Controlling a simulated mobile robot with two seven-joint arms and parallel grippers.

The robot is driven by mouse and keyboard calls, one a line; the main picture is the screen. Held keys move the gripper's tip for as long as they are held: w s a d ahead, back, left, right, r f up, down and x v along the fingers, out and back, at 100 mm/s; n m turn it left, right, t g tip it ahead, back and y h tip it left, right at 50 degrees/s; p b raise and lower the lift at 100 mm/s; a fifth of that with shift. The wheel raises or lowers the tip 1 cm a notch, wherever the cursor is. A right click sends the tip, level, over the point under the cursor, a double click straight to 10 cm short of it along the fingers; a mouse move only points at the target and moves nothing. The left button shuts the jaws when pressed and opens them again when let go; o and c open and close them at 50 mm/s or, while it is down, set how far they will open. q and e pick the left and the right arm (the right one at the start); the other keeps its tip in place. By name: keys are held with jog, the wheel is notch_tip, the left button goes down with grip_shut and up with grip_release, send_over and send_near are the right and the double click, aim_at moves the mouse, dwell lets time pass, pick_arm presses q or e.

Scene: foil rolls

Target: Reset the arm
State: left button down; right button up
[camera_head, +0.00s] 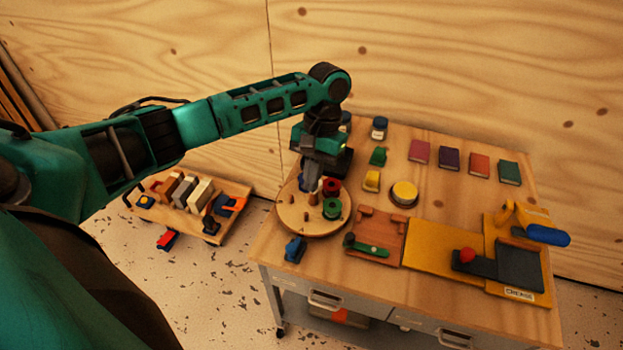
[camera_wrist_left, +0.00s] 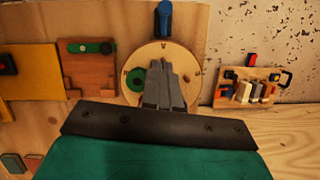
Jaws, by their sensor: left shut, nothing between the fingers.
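My left arm reaches in from the left in the head view. Its gripper (camera_head: 313,192) points down over a round wooden board with pegs (camera_head: 296,224). The gripper is shut and empty. A red roll (camera_head: 331,186) and a green roll (camera_head: 333,208) stand on the board right beside the fingers. In the left wrist view the shut gripper (camera_wrist_left: 163,65) covers the middle of the round board (camera_wrist_left: 187,58), with the green roll (camera_wrist_left: 136,79) at its left. I cannot tell the exact height of the fingertips above the board. My right gripper is not in view.
On the table stand a blue item (camera_head: 294,249), a brown tray with a green tool (camera_head: 366,247), a yellow board with a press (camera_head: 440,250), a yellow round pot (camera_head: 404,193) and several small books (camera_head: 449,159). A low cart with blocks (camera_head: 192,194) stands at left.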

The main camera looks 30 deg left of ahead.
pick_arm(q)
jog(key=s+d+f+m+t+h, duration=0.2)
jog(key=s+d+f+m+t, duration=0.3)
jog(key=s+d, duration=0.8)
jog(key=s+a+r+n+t+y, duration=0.2)
jog(key=s+a+r, duration=0.1)
jog(key=s+a, duration=0.5)
jog(key=w+d+f+t+h, duration=0.1)
jog(key=w+d+f+t, duration=0.2)
jog(key=w+f+t, duration=0.4)
jog(key=shift+w+d+f+m+h, duration=0.2)
jog(key=shift+w+f+m+h, duration=0.1)
jog(key=shift+f, duration=0.65)
